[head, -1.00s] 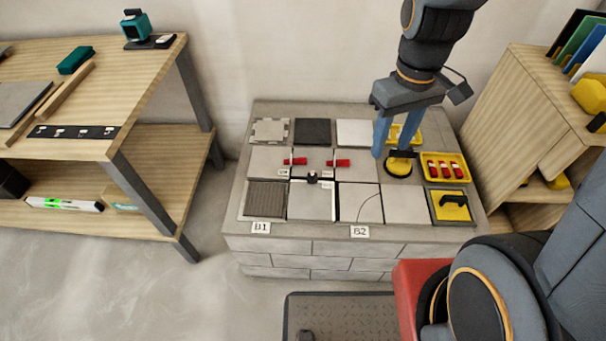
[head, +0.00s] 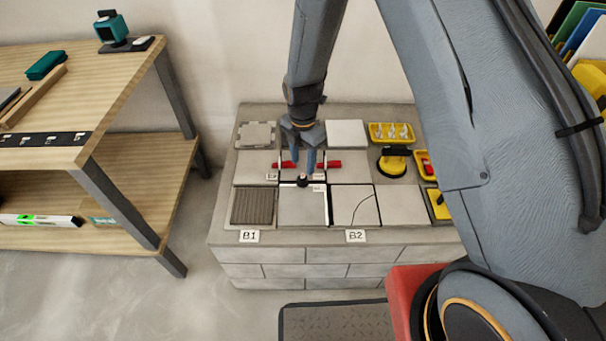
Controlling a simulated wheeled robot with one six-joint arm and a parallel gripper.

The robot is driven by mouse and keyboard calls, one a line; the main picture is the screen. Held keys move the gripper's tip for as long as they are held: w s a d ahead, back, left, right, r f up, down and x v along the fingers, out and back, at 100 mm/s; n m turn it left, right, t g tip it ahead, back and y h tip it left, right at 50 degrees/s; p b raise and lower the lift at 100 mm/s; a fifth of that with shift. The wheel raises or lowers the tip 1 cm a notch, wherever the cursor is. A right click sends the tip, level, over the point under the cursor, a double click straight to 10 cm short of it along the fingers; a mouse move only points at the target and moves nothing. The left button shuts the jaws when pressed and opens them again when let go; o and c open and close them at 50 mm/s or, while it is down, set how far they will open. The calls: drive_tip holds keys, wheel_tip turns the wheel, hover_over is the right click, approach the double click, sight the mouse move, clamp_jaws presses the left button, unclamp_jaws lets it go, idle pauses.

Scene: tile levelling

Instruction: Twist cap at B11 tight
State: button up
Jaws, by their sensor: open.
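My gripper (head: 302,174) points down over the middle of the tiled block, its two fingers apart. A small black knob-like cap (head: 303,181) stands at the joint between tiles, just below and between the fingertips; I cannot tell whether they touch it. One red piece (head: 281,165) lies left of the fingers and another red piece (head: 332,164) lies right of them, each at a tile joint. Small white labels (head: 318,188) lie near the cap, too small to read. The fingers and wrist hide part of the tiles behind.
The tiled block (head: 330,255) carries larger labels B1 (head: 249,236) and B2 (head: 355,236). A yellow suction cup (head: 392,161) and a yellow tray of white clips (head: 376,140) sit right of the gripper. A wooden bench (head: 120,165) stands at left. My arm covers the right side.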

sight(303, 175)
wheel_tip(303, 175, down, 6)
drive_tip(key=shift+f, duration=0.1)
idle(0.4)
drive_tip(key=c, duration=1)
drive_tip(key=shift+c, duration=0.2)
